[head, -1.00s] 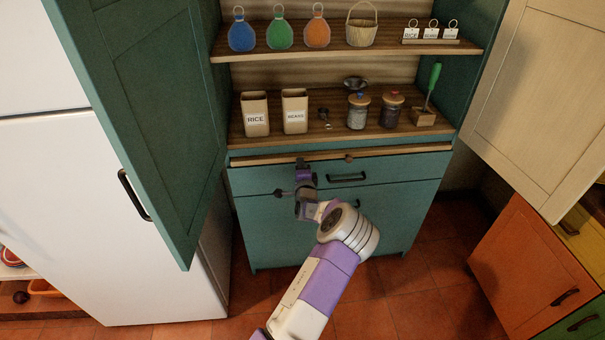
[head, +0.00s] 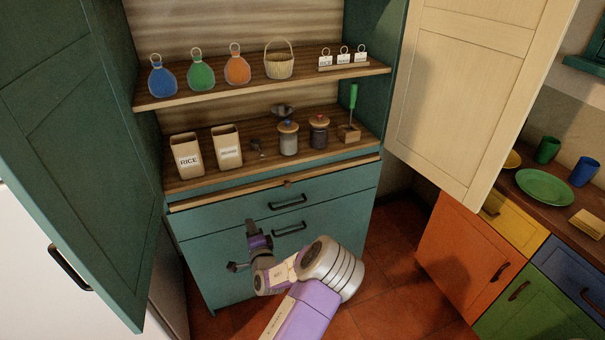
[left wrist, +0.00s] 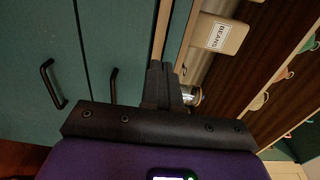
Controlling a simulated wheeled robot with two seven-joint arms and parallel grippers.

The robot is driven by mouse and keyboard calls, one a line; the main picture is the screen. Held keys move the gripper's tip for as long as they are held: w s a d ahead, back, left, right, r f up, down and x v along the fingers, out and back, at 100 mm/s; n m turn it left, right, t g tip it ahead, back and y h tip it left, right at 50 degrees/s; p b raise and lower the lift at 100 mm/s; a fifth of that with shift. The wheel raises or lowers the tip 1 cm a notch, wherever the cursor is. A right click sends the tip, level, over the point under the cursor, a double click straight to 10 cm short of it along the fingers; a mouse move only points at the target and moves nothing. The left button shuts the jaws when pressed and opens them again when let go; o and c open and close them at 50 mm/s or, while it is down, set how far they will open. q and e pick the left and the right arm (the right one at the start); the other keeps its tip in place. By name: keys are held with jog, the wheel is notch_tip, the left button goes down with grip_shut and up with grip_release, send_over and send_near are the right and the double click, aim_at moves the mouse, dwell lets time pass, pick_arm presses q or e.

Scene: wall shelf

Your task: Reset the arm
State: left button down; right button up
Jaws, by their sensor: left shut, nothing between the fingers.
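My left arm reaches up from the bottom of the head view, in front of the teal cabinet's drawers. My left gripper (head: 251,226) is in front of the drawer fronts, below the worktop edge and left of the drawer handles. In the left wrist view its two dark fingers (left wrist: 163,80) are together with nothing between them. My right gripper is in neither view now.
Rice and beans boxes (head: 187,157) (head: 228,149), jars (head: 288,138) and a green-handled tool (head: 353,97) stand on the worktop. Pouches (head: 201,70) and a basket (head: 279,61) are on the shelf above. Both cabinet doors (head: 62,140) (head: 470,95) stand open.

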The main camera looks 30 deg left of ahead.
pick_arm(q)
jog(key=s+d+f+n+g+h, duration=0.25)
jog(key=s+d+f, duration=0.2)
jog(key=f, duration=0.25)
jog(key=s+d+f+n+g+h+p, duration=0.1)
jog(key=s+d+f+n+g+h, duration=0.1)
jog(key=s+d+f+h, duration=0.4)
jog(key=s+d+f+n+g+h, duration=0.1)
jog(key=s+d+f+n+g, duration=0.2)
jog(key=f, duration=0.6)
jog(key=s+d+r+n+g+h, duration=0.1)
jog(key=s+d+h, duration=0.1)
jog(key=d, duration=0.5)
jog(key=s+d+r+n+g+h+p, duration=0.1)
jog(key=s+d+h, duration=0.2)
jog(key=s+d, duration=0.2)
jog(key=s+d+r+n+g+h, duration=0.1)
jog(key=s+d+h, duration=0.2)
jog(key=d, duration=0.8)
jog(key=shift+s+g, duration=0.25)
jog(key=shift+g, duration=0.1)
